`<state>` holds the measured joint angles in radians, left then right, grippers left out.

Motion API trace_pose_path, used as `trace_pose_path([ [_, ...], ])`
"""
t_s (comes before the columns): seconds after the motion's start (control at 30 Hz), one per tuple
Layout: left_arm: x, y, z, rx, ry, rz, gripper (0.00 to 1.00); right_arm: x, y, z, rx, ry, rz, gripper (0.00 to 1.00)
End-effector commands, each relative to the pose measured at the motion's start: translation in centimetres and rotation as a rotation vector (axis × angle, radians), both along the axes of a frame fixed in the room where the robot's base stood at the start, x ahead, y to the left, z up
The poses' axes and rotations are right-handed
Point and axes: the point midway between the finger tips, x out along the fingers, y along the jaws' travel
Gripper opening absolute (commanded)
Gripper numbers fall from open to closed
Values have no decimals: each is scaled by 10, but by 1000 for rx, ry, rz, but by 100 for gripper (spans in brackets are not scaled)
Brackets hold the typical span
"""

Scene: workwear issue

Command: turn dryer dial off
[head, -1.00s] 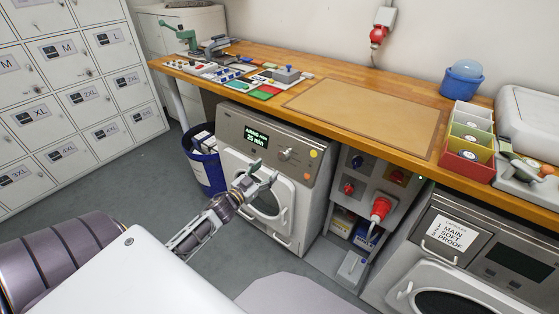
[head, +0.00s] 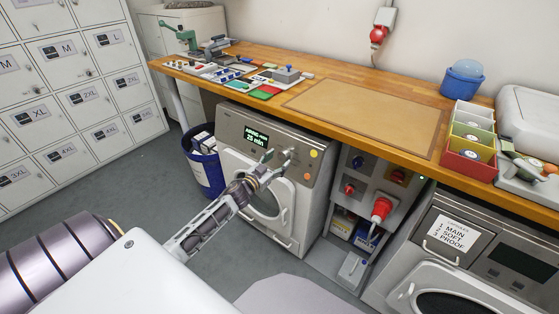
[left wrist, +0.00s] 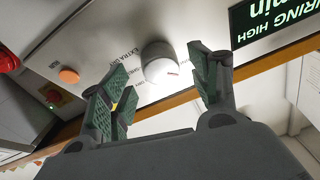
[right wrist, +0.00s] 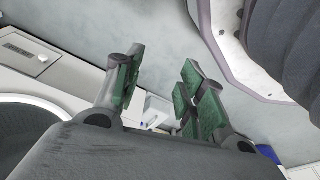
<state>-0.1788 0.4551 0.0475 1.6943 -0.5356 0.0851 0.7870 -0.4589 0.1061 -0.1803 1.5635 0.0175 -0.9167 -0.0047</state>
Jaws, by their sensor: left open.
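The dryer (head: 243,165) stands under the wooden bench, its display (head: 256,137) lit with green text and "25 min". Its dial (head: 290,151) is a pale round knob on the front panel. My left gripper (head: 278,161) is open right at the dial. In the left wrist view the white dial (left wrist: 160,64) shows between the open fingers, with a small red mark on its face; a small gap shows on both sides. I cannot tell how deep the fingers reach around it. My right gripper (right wrist: 160,82) is open and empty, away from the dryer dial, seen only in the right wrist view.
Orange and yellow buttons (head: 313,154) sit right of the dial. A blue bin (head: 206,172) stands left. The bench edge (head: 330,135) overhangs the panel.

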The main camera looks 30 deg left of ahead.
Motion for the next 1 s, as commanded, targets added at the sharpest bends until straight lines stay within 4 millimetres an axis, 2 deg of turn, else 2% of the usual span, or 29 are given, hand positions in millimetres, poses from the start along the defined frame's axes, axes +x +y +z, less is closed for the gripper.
trace_pose_path([
  [0.3,15,-1,1,1,-1,0,62,10,3,11,4,-11,0,40],
  [0.67,17,-1,1,1,0,0,62,9,3,10,5,-7,1,40],
  [1.0,16,-1,1,1,0,0,20,9,3,10,5,-9,1,40],
])
